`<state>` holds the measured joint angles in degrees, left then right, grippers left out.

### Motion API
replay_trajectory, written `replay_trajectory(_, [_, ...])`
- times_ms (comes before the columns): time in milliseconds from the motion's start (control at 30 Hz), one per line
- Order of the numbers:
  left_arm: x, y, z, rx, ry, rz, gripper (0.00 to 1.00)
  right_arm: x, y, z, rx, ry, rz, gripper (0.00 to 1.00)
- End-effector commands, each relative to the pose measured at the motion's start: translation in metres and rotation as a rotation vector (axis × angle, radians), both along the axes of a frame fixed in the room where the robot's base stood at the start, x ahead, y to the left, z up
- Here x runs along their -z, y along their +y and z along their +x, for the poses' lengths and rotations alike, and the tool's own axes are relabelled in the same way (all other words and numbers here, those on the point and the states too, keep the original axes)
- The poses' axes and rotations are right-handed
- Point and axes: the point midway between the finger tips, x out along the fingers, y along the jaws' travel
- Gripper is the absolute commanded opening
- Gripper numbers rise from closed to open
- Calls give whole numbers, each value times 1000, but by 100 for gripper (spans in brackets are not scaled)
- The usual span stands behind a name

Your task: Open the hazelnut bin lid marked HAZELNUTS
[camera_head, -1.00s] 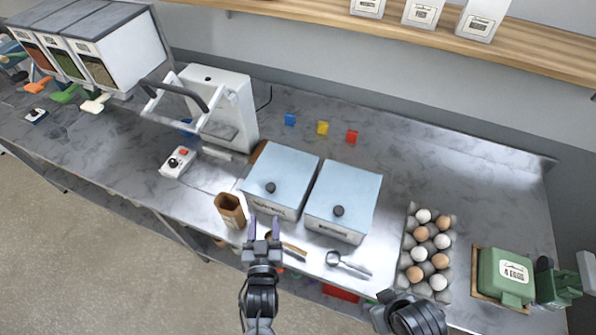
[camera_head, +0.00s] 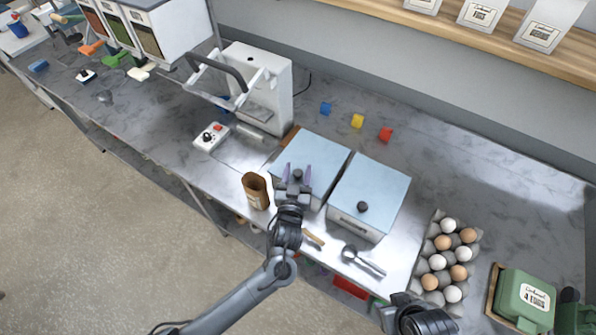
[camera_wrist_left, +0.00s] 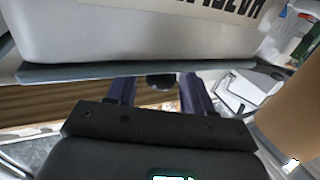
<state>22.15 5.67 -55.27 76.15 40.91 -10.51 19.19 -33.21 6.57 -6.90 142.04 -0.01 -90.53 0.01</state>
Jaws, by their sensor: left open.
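The hazelnut bin is the left of two grey bins with pale blue lids; its lid (camera_head: 325,150) lies shut, with a dark round knob (camera_head: 297,174) on top. In the left wrist view, part of an upside-down HAZELNUTS label (camera_wrist_left: 225,8) shows on the bin wall, above the lid's edge (camera_wrist_left: 130,70). My left gripper (camera_head: 297,172) is open over this lid, with its two purple fingers on either side of the knob. The knob (camera_wrist_left: 160,81) also shows between the fingers in the wrist view; contact cannot be told. My right gripper's fingers are not seen.
The second bin (camera_head: 372,195) stands close on the right. A brown cup (camera_head: 256,190) is at the left, a metal scoop (camera_head: 362,260) in front. An egg tray (camera_head: 432,245) lies right. Part of my right arm shows at the bottom. A white press machine (camera_head: 265,85) stands behind left.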

Motion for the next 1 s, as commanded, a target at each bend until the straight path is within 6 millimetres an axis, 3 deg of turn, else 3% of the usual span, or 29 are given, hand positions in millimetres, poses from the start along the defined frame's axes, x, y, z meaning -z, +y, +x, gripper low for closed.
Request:
replay_trajectory(300, [0, -1, 2, 1, 1, -1, 52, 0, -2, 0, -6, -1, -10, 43])
replay_trajectory(667, [0, -1, 2, 1, 0, -1, 0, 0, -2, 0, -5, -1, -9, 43])
replay_trajectory(1000, [-4, 4, 4, -6, 8, 4, 0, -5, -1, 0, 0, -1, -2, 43])
